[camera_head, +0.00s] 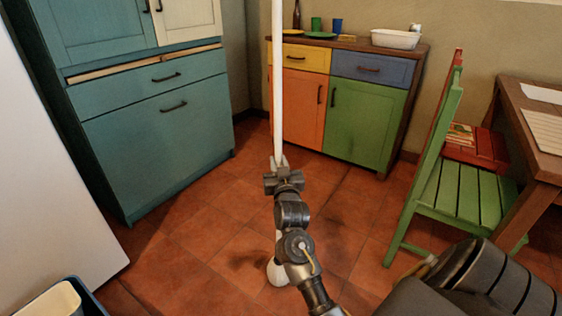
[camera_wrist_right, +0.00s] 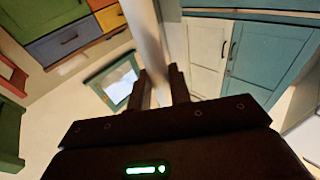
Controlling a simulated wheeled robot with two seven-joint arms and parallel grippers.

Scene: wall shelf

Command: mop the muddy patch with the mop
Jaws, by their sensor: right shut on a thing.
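The mop has a long white pole (camera_head: 278,80) that stands nearly upright in the head view. My right gripper (camera_head: 280,165) is shut around the pole. The wrist view shows the pole (camera_wrist_right: 147,40) between the two dark fingers of the gripper (camera_wrist_right: 160,88). The whitish mop head (camera_head: 277,272) is low by the floor, partly hidden behind my right arm. A dark, muddy-looking patch (camera_head: 243,262) lies on the tiles just left of the mop head. Whether the head touches the floor or patch is hard to tell. My left gripper is not in view.
A teal cabinet (camera_head: 160,135) stands left and a multicoloured sideboard (camera_head: 345,105) at the back. A green chair (camera_head: 460,190) and wooden table (camera_head: 535,150) are right. A blue-rimmed bin (camera_head: 85,295) sits bottom left. The middle tiles are open, with another darker area (camera_head: 328,220), perhaps shadow.

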